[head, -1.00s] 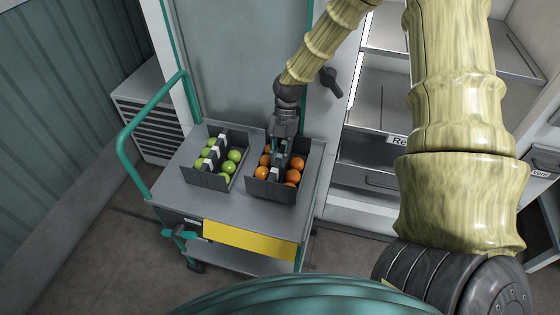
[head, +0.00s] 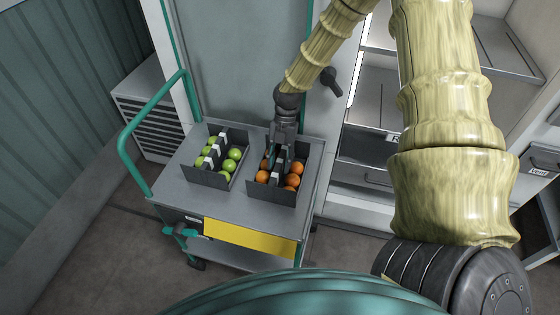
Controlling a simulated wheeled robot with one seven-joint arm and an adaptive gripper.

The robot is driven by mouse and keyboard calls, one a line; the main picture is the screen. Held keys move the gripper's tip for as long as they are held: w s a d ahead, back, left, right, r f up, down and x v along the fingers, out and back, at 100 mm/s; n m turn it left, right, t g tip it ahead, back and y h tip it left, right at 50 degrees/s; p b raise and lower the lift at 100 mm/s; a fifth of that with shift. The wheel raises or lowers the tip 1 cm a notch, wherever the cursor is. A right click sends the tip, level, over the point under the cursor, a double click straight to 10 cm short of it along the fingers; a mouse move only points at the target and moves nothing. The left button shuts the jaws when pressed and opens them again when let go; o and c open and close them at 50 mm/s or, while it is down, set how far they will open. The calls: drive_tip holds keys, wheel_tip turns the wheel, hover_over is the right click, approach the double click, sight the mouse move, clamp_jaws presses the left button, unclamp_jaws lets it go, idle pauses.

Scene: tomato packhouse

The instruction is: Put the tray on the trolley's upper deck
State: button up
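The trolley's grey upper deck (head: 176,194) holds two dark grey trays, each with a central divider. The right tray (head: 270,192) holds several orange tomatoes (head: 292,181). My gripper (head: 279,163) points down into it, with its fingers on either side of the middle of the divider, and looks shut on it. The finger contact is small and partly hidden. This tray looks level, at or very near the deck; any gap beneath it cannot be made out. The left tray (head: 205,179) holds several green tomatoes (head: 229,166) and stands on the deck.
The trolley has a green push handle (head: 130,130) at its left and a yellow panel (head: 248,238) in front. A lower deck shows beneath. Shelving with grey drawers (head: 365,180) stands close on the right. A slatted grey cabinet (head: 150,120) stands behind left. A narrow strip separates the trays.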

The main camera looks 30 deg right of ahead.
drive_tip(key=b+v, duration=0.3)
drive_tip(key=v, duration=0.9)
idle(0.3)
drive_tip(key=shift+a+r, duration=0.1)
drive_tip(key=shift+r, duration=0.1)
